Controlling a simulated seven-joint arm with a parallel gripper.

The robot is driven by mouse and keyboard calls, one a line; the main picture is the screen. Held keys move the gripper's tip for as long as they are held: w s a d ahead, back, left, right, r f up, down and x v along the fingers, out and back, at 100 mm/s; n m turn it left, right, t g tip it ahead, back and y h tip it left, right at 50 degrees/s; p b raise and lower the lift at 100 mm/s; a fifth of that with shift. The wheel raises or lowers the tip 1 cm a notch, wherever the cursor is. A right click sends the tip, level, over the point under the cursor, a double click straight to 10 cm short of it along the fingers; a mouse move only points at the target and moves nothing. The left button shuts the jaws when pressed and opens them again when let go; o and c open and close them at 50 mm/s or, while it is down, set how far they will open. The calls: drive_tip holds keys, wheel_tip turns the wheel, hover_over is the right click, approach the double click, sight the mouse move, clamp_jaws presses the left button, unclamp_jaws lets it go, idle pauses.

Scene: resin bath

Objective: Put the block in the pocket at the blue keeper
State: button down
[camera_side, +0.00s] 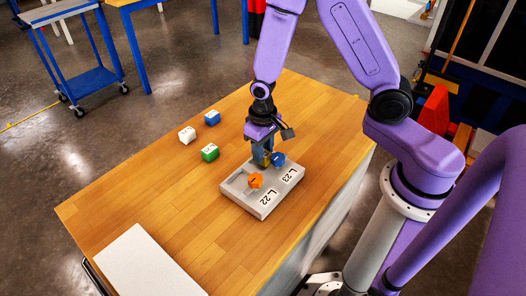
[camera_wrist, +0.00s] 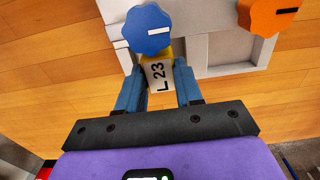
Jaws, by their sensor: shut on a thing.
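A light grey fixture (camera_side: 262,208) has a blue keeper knob (camera_side: 278,159) on the right and an orange knob (camera_side: 255,181) on the left, with labels "L 22" and "L 23". In the wrist view, the blue keeper (camera_wrist: 149,29) is at top and the orange knob (camera_wrist: 268,15) at top right. My gripper (camera_side: 263,163) points down at the fixture just behind the blue keeper. Its blue fingers (camera_wrist: 159,93) are shut on a yellow block (camera_wrist: 160,75) labelled "L 23". The keeper covers the block's far end in this view. The pocket there is hidden, so seating depth cannot be told.
White (camera_side: 187,135), blue (camera_side: 212,118) and green (camera_side: 210,153) blocks lie on the wooden table (camera_side: 130,205) beyond the fixture. A white panel (camera_side: 148,264) lies at the near left. The pocket (camera_wrist: 230,50) beside the orange knob looks empty.

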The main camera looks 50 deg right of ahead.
drive_tip(key=shift+f, duration=0.5)
drive_tip(key=shift+f, duration=0.1)
drive_tip(key=c, duration=0.7)
unclamp_jaws()
drive_tip(key=shift+c, duration=0.2)
wheel_tip(320, 180, up, 12)
drive_tip(key=s+r+n, duration=0.2)
drive_tip(key=s+n, duration=0.2)
drive_tip(key=s, duration=0.3)
drive_tip(key=s+r+n, duration=0.2)
drive_tip(key=s+n, duration=0.2)
drive_tip(key=s, duration=0.3)
drive_tip(key=s+d+r+n, duration=0.1)
drive_tip(key=s+r+n, duration=0.2)
drive_tip(key=s, duration=0.4)
drive_tip(key=shift+s+n, duration=0.25)
drive_tip(key=shift+n, duration=0.45)
